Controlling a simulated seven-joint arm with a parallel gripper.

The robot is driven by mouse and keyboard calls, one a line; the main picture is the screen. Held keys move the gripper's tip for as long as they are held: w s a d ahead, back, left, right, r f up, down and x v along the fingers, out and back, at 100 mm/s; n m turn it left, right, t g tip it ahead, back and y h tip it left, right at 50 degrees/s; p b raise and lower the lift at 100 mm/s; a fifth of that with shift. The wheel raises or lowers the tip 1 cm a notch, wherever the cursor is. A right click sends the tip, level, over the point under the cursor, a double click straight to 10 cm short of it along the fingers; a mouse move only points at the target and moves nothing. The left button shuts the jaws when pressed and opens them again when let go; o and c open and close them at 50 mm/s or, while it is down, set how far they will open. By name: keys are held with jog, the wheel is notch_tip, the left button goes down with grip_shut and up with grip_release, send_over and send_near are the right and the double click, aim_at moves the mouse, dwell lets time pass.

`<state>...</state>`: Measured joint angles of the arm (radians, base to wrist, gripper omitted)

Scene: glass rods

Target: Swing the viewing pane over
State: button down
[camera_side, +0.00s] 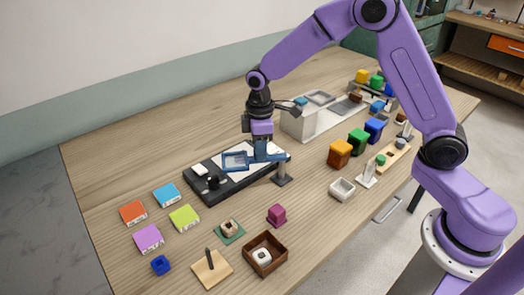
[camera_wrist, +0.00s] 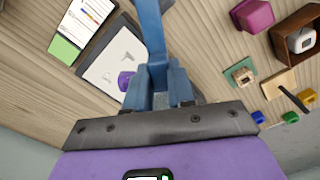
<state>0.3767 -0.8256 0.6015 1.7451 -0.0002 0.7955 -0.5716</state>
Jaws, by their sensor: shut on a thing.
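My gripper (camera_side: 262,156) points down and is shut on the bar between frame and post. In the wrist view my gripper (camera_wrist: 160,88) has the blue bar (camera_wrist: 151,28) between its fingers, and the frame's far part is hidden. A black knob (camera_side: 213,182) stands on the board.
Coloured tiles, including an orange one (camera_side: 133,212), lie left of the board. A brown box (camera_side: 265,253), a magenta block (camera_side: 276,214) and a peg stand (camera_side: 211,268) are in front. Coloured cubes (camera_side: 340,153) and a white open box (camera_side: 342,189) stand to the right.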

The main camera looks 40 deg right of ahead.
jog(key=m, duration=0.1)
jog(key=w+d+m, duration=0.1)
jog(key=shift+w+m, duration=0.1)
jog(key=shift+m, duration=0.2)
jog(key=shift+w+d+m, duration=0.25)
jog(key=shift+d+m, duration=0.05)
jog(key=shift+m, duration=0.5)
jog(key=shift+w+d+m, duration=0.25)
jog(key=shift+d+m, duration=0.05)
jog(key=shift+m, duration=0.5)
jog(key=c, duration=1)
grip_release()
jog(key=shift+o, duration=0.2)
jog(key=shift+r, duration=0.15)
notch_tip(320, 180, up, 17)
jog(key=shift+r, duration=0.1)
